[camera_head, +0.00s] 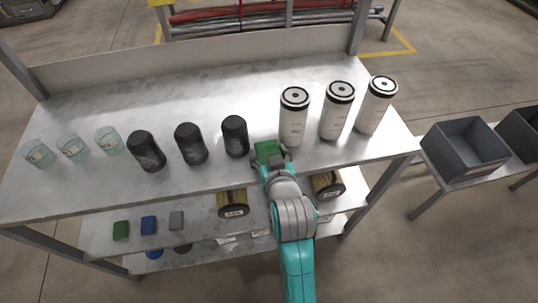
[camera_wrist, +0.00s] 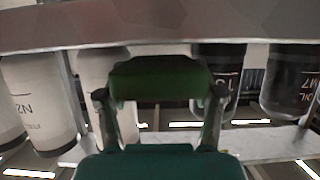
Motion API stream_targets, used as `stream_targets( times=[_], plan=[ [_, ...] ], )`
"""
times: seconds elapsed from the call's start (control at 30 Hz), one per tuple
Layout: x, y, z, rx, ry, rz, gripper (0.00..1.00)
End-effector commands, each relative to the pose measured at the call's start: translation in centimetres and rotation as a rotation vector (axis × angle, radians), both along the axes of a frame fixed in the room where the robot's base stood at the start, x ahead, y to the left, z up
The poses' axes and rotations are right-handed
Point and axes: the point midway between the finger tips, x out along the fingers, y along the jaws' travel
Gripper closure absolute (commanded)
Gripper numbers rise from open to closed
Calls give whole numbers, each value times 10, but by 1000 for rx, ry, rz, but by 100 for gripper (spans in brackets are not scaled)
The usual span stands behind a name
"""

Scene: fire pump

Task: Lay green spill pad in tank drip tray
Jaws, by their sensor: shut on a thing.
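My gripper (camera_head: 270,160) is at the front edge of the upper shelf, shut on a green spill pad (camera_head: 267,148). In the wrist view the pad (camera_wrist: 158,78) sits between the two fingers of my gripper (camera_wrist: 160,100). Another green pad (camera_head: 120,230) lies on the lower shelf at the left, beside a blue pad (camera_head: 148,225) and a grey pad (camera_head: 176,220). I cannot make out a tank drip tray in either view.
Black canisters (camera_head: 191,143) stand left of my gripper on the metal upper shelf (camera_head: 200,90), with clear cups (camera_head: 72,147) farther left. White canisters (camera_head: 293,120) stand close to its right. Yellow-and-black cylinders (camera_head: 232,203) lie below. Grey bins (camera_head: 465,150) stand on the right bench.

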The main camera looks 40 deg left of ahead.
Motion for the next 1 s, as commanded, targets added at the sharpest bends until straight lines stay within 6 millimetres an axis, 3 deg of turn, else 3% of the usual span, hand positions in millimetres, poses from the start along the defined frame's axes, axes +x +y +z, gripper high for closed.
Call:
stream_targets(
  times=[0.1, 0.5, 0.53, 0.6, 1.0],
  plan=[
    [0, 0, -11, 0, 0, 0, 57],
    [0, 0, -15, 1, -1, 0, 57],
    [0, 0, -14, 1, -1, 0, 28],
    [0, 0, -14, 1, -1, 0, 11],
    [0, 0, -12, 2, -1, 0, 8]
  ],
)
